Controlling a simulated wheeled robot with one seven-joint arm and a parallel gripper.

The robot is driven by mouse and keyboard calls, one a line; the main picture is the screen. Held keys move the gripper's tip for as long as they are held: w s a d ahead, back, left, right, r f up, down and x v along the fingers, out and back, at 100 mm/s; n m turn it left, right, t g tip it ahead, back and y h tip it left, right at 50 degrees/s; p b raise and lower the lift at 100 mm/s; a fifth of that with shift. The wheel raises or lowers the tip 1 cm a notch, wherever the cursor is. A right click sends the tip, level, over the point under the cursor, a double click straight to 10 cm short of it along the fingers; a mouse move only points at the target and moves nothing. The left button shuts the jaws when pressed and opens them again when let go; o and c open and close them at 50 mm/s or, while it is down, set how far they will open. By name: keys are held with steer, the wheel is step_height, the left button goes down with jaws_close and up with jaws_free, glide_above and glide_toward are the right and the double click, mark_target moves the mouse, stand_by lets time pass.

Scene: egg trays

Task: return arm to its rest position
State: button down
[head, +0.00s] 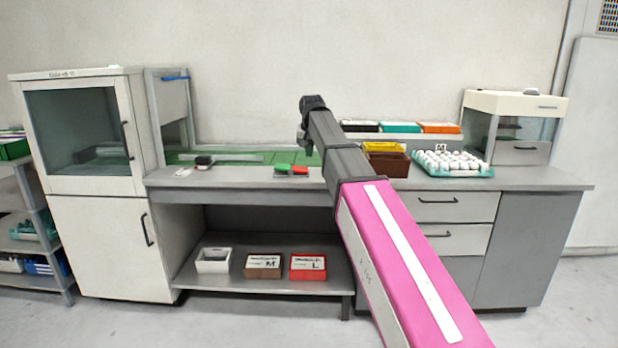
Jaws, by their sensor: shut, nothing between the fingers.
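My arm reaches up and away from the lower right, with a pink link nearest and a grey link beyond it. It ends in a dark joint above the back of the counter. A small dark part hangs just below that joint. I cannot make out the gripper's fingers; they seem hidden behind the arm. No held object shows at the arm's end. The arm's far part stands out against the wall and covers part of the counter (540,179).
An egg tray (478,172) full of white eggs stands on the counter's right, beside brown and yellow boxes (387,150). A shelf behind holds coloured trays (400,127). A glass-doored cabinet (82,130) stands left; a white-topped machine (515,104) stands right. Boxes (263,272) sit on the lower shelf.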

steer(key=s+d+f+g, duration=0.1)
steer(key=s+d+f, duration=0.3)
steer(key=f, duration=0.5)
steer(key=s+d+f, duration=0.3)
steer(key=f, duration=0.6)
steer(key=s+d+f+g, duration=0.1)
steer(key=s+d+f, duration=0.3)
steer(key=f, duration=0.5)
steer(key=s+d+f, duration=0.4)
steer(key=s+f, duration=0.4)
steer(key=s, duration=0.1)
steer(key=s+d+f+g, duration=0.1)
steer(key=s+d+f, duration=0.3)
steer(key=s+f, duration=0.5)
steer(key=shift+f+n, duration=0.3)
steer(key=shift+a, duration=0.15)
